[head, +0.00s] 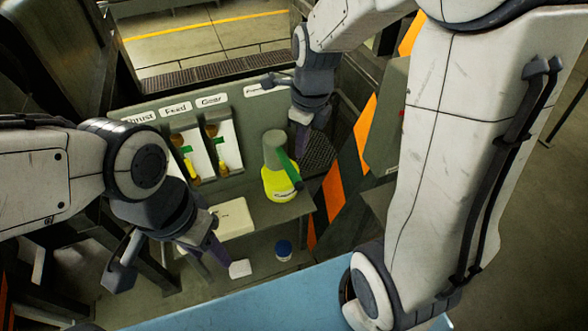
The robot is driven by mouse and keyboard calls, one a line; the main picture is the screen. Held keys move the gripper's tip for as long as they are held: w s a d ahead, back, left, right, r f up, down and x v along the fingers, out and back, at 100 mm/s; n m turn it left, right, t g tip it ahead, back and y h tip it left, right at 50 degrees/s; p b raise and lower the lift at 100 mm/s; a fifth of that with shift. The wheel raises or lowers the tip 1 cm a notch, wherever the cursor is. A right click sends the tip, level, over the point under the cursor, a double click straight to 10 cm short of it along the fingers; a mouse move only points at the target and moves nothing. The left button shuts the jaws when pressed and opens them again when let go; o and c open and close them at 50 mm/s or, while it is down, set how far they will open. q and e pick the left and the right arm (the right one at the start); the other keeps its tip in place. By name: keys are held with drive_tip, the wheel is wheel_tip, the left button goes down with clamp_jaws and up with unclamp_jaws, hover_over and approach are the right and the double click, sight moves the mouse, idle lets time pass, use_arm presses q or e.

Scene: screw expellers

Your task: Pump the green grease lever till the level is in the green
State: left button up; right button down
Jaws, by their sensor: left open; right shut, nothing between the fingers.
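The green lever (289,169) slants down to the right across a grease pump with a grey-green cylinder (273,148) and a bright yellow base (279,186). The pump stands on a grey shelf. Left of it, two white gauge panels (230,153) carry green marks and yellow parts; the exact levels are too small to read. My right gripper (301,146) is shut and empty, close above and behind the lever; contact cannot be told. My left gripper (218,262) is open and empty, low in front of the shelf, away from the lever.
Labels read Thrust (138,117), Feed and Gear; another is partly hidden by my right arm. A cream box (232,218) lies left of the pump. A blue-lidded jar (284,249) and a small white block (240,268) are in front. An orange-black striped post (332,193) stands right.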

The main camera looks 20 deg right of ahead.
sight(297, 174)
drive_tip(key=shift+f, duration=0.1)
drive_tip(key=f+b, duration=0.7)
drive_tip(key=shift+w+a, duration=0.25)
drive_tip(key=shift+r, duration=0.1)
